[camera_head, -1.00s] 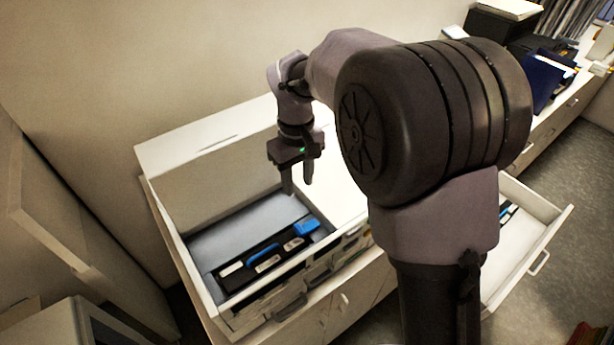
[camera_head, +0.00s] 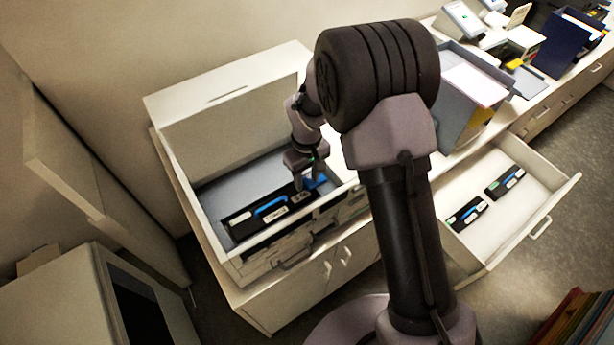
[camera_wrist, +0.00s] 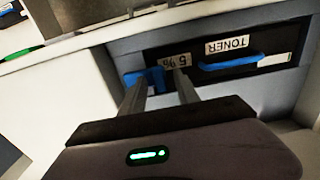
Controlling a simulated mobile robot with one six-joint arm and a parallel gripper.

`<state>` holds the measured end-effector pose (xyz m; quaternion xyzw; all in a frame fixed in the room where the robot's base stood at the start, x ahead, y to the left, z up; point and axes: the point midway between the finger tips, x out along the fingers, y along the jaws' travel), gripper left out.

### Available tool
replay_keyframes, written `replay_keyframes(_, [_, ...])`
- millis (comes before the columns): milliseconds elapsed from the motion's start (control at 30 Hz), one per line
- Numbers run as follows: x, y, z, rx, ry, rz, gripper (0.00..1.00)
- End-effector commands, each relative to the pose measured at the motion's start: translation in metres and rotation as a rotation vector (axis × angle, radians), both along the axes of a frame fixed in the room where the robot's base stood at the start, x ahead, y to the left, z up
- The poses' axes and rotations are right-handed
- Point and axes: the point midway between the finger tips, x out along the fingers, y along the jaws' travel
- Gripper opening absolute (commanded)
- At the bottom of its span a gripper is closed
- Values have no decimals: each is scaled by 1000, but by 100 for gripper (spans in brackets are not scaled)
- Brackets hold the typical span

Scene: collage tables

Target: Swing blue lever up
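The blue lever (camera_head: 314,182) is at the right end of the dark toner cartridge (camera_head: 240,222) in the open printer bay. In the wrist view the lever (camera_wrist: 146,78) is left of the cartridge's labelled face, which reads TONER and 5%. My gripper (camera_head: 311,182) reaches down into the bay at the lever. Its two fingers (camera_wrist: 160,88) are apart, with the left one overlapping the lever and the right one in front of the 5% label. Whether they touch the lever I cannot tell. A blue handle (camera_head: 270,206) runs along the cartridge.
The printer's raised lid (camera_head: 225,120) stands behind the bay. An open drawer (camera_head: 530,210) at right holds two dark cartridges (camera_head: 466,214) with blue handles. A grey bin (camera_head: 460,105) stands on the counter behind my arm. A pale cabinet (camera_head: 60,300) is at lower left.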

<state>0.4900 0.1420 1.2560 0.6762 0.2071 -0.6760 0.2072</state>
Motion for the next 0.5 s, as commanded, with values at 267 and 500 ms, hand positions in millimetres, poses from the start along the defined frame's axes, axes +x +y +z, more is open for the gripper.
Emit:
replay_keyframes(267, [0, 0, 0, 0, 0, 0, 0])
replay_keyframes(500, [0, 0, 1, 5, 3, -2, 0])
